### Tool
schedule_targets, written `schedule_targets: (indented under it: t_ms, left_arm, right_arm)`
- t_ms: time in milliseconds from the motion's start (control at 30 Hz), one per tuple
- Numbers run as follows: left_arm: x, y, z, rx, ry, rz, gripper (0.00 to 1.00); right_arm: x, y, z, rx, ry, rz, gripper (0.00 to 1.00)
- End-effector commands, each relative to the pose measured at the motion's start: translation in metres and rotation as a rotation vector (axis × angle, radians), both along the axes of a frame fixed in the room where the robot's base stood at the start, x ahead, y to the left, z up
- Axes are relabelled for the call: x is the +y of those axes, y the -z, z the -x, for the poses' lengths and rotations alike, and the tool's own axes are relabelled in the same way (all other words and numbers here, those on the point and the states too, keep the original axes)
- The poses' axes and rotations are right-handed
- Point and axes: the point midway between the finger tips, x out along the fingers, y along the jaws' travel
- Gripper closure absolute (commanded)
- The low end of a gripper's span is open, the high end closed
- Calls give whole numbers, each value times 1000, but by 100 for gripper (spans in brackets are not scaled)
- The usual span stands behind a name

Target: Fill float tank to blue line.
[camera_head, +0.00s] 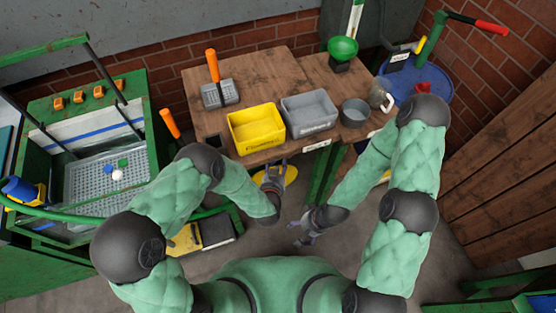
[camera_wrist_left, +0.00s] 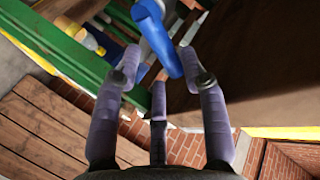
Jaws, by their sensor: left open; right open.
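The float tank (camera_head: 62,127) appears to be the green-framed unit at the left of the head view. A blue line (camera_head: 98,134) runs across its white panel. Below the panel is a grey perforated tray (camera_head: 85,180) with small blue, green and white balls. A water level cannot be made out. My left gripper (camera_head: 272,178) is open in front of the wooden table's near edge. In the left wrist view its spread fingers (camera_wrist_left: 160,68) frame a blue rod-like thing (camera_wrist_left: 155,35); contact cannot be told. My right gripper (camera_head: 303,236) is open and low, over the floor.
The wooden table (camera_head: 260,75) holds a yellow bin (camera_head: 256,128), grey bin (camera_head: 308,113), grey pot (camera_head: 355,112), pale jug (camera_head: 380,97) and green funnel (camera_head: 343,48). A blue drum (camera_head: 436,98) with a red-handled pump (camera_head: 490,27) stands at right. A wooden wall (camera_head: 505,165) bounds the right.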

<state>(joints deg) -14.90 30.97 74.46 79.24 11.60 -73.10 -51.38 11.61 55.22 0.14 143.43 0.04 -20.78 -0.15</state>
Motion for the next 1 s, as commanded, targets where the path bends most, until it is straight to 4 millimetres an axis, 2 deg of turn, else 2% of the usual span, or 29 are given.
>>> schedule_targets:
  t_ms: [200,400,600,1000]
  left_arm:
    - [7,-15,42,0,2,0,57]
    - [12,-25,70,0,2,0,57]
    - [15,-29,81,-1,-1,0,57]
    - [15,-29,82,-1,-1,0,57]
  right_arm:
    - [0,0,0,0,0,0,19]
    - [0,0,0,0,0,0,19]
    - [0,0,0,0,0,0,19]
    - [0,0,0,0,0,0,19]
